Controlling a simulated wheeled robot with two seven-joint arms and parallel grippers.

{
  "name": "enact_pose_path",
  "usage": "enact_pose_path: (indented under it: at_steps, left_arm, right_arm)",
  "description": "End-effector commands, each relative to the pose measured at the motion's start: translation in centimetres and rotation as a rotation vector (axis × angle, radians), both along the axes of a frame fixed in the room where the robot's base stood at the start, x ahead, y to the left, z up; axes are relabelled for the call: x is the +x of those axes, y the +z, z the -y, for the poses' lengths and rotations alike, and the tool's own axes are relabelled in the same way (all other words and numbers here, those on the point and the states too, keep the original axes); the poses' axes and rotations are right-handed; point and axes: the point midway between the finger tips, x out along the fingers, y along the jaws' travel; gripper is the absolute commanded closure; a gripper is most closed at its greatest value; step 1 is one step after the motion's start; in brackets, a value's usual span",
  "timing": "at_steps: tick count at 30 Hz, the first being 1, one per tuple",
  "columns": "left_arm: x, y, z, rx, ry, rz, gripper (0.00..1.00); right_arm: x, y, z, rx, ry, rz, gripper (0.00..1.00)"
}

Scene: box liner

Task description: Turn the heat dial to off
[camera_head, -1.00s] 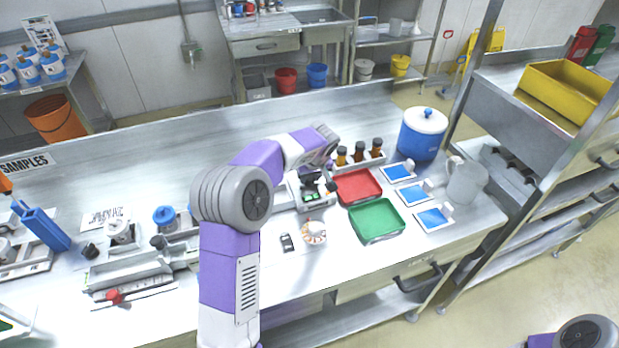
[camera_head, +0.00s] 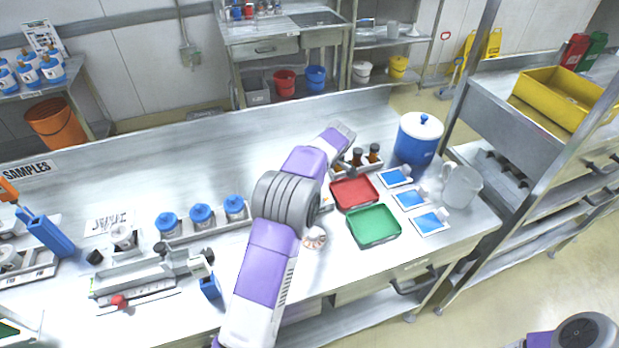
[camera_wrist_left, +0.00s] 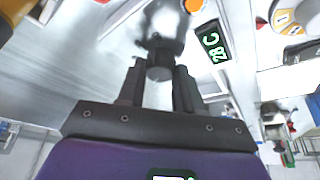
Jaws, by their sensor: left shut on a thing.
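A dark round knob (camera_wrist_left: 159,72), apparently the heat dial, sits between the fingertips of my left gripper (camera_wrist_left: 158,84) in the left wrist view. The two fingers are closed against its sides. Beside it a dark display (camera_wrist_left: 214,42) reads 28 C in green, with an orange round spot (camera_wrist_left: 194,5) near it. A grey metallic body (camera_wrist_left: 166,28) lies just beyond the knob. In the head view my left arm covers most of this device, so the dial's setting cannot be read. My right gripper is out of view; only part of that arm shows at the bottom right.
A red tray (camera_head: 354,193) and a green tray (camera_head: 374,226) lie right of my left arm, with blue-faced pads (camera_head: 411,198) beyond. Brown bottles (camera_head: 374,153) stand behind the red tray. Blue-lidded jars (camera_head: 201,214) stand to the left.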

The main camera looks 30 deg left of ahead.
Motion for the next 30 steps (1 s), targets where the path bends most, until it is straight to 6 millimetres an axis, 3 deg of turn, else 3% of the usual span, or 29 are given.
enact_pose_path:
  at_steps: [20, 21, 25, 30]
  left_arm:
    - [0.06, -0.02, 0.01, -0.001, 0.058, 0.001, 0.96]
    - [0.06, -0.03, 0.01, -0.001, 0.058, 0.001, 0.59]
    - [0.05, -0.03, 0.01, -0.001, 0.057, 0.0, 0.41]
    - [0.05, -0.02, 0.0, -0.001, 0.057, 0.0, 0.41]
  right_arm:
    - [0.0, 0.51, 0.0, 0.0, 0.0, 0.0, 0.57]
    - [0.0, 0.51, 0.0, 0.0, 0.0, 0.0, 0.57]
    - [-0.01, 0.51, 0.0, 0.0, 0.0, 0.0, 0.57]
    - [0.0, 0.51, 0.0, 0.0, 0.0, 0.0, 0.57]
